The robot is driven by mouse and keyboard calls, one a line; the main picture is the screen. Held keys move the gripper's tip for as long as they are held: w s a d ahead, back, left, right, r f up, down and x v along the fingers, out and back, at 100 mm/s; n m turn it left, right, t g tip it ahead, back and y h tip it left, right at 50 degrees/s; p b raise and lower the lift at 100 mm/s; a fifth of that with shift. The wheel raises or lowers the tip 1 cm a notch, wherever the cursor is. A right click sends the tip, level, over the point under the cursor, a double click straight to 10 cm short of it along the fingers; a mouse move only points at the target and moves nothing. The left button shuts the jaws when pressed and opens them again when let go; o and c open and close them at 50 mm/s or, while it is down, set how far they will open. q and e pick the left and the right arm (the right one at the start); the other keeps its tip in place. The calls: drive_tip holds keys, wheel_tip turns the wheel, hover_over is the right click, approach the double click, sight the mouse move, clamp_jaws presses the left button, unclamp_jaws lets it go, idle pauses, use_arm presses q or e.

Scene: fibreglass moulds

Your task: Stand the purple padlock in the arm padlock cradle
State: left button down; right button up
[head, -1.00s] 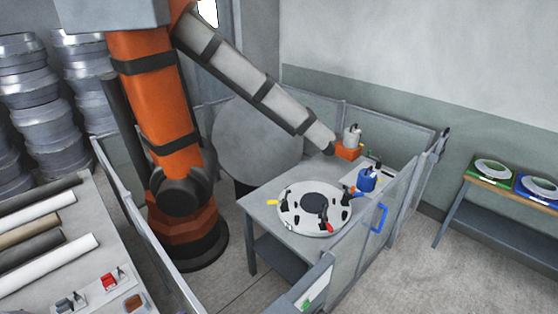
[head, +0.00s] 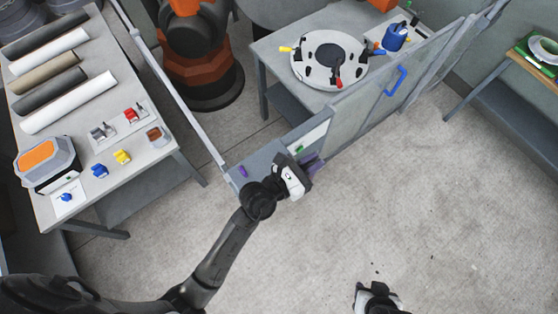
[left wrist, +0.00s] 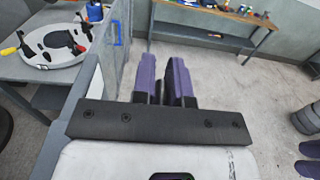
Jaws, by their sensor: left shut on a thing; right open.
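My left gripper (head: 313,163) is over the near end of the grey fence ledge, beside the gate panel. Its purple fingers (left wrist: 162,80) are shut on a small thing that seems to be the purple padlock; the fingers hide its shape. A small purple piece (head: 243,171) is on the grey ledge (head: 262,158), left of the gripper. A white plate with a green mark (head: 300,149) is close beyond the gripper. I cannot tell which piece is the arm padlock cradle. My right gripper (head: 378,292) is at the bottom edge, open, over bare floor.
The left table (head: 185,170) holds rolls (head: 68,102), a yellow piece (head: 121,157), a blue piece (head: 99,171) and a grey-orange box (head: 45,163). Beyond the fence are a round white mould (head: 329,60) and an orange robot base (head: 200,75). The floor at right is clear.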

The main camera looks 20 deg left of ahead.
use_arm(q)
drive_tip(key=w+a+f+b, duration=0.1)
drive_tip(key=a+f+b, duration=0.2)
drive_tip(key=b, duration=0.1)
drive_tip(key=w+a+f+b, duration=0.2)
drive_tip(key=a+f+b, duration=0.2)
drive_tip(key=w+a+f+b, duration=0.1)
drive_tip(key=a+f+b, duration=0.2)
drive_tip(key=f+b, duration=0.1)
drive_tip(key=shift+w+a+f+b, duration=0.2)
drive_tip(key=shift+w+a+b, duration=0.1)
drive_tip(key=shift+w+a, duration=0.1)
drive_tip(key=shift+r, duration=0.1)
use_arm(e)
wheel_tip(320, 180, down, 12)
drive_tip(key=shift+d+f, duration=0.2)
drive_tip(key=shift+f, duration=0.05)
